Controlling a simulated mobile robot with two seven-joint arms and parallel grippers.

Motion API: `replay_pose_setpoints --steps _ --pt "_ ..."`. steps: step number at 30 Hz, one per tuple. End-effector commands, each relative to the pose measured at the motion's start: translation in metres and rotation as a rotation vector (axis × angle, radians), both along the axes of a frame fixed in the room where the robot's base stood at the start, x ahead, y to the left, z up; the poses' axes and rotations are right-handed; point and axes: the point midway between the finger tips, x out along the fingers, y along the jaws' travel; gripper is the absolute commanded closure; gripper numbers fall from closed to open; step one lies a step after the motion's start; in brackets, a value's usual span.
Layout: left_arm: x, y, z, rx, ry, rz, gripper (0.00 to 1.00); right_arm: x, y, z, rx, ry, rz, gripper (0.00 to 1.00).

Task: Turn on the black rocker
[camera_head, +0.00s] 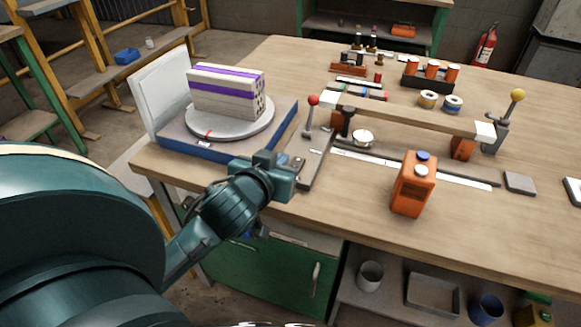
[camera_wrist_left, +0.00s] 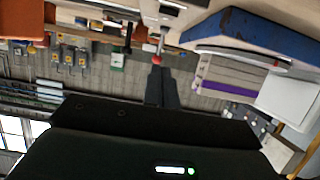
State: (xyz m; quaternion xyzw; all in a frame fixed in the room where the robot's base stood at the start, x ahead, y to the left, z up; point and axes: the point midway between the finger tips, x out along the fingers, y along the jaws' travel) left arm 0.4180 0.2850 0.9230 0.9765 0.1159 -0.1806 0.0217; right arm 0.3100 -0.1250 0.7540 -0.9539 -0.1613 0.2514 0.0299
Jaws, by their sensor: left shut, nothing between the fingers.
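I cannot make out the black rocker in either view. A blue-sided base (camera_head: 228,152) carries a round grey turntable (camera_head: 215,124) with a red mark. On it sits a pale hollow brick (camera_head: 228,92) with purple bands. That view is upside down and shows the base (camera_wrist_left: 255,35) and brick (camera_wrist_left: 232,75) to the right. My right gripper is out of view.
A red-knobbed lever (camera_head: 311,112) stands on a grey plate (camera_head: 308,160) close to my left gripper. An orange container (camera_head: 413,185) stands to the right. A wooden beam (camera_head: 405,112) crosses behind. Bare tabletop (camera_head: 350,190) lies between gripper and container.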

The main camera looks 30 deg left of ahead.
Motion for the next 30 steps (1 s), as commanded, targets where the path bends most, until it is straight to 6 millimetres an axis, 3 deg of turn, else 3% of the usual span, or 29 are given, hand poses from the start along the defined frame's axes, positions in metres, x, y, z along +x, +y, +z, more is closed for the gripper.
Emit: replay_pose_setpoints --steps 10,12,18,30 --pt "0.068 0.017 -0.027 0.003 0.000 0.001 1.00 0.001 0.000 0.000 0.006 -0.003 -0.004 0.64" --pt "0.065 0.016 -0.043 0.002 0.007 0.000 1.00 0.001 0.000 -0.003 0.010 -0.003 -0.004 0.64" --pt "0.062 0.015 -0.062 0.001 0.002 -0.001 1.00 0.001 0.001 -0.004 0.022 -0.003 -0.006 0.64" --pt "0.061 0.015 -0.067 0.000 0.002 0.000 1.00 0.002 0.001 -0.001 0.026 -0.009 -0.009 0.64"
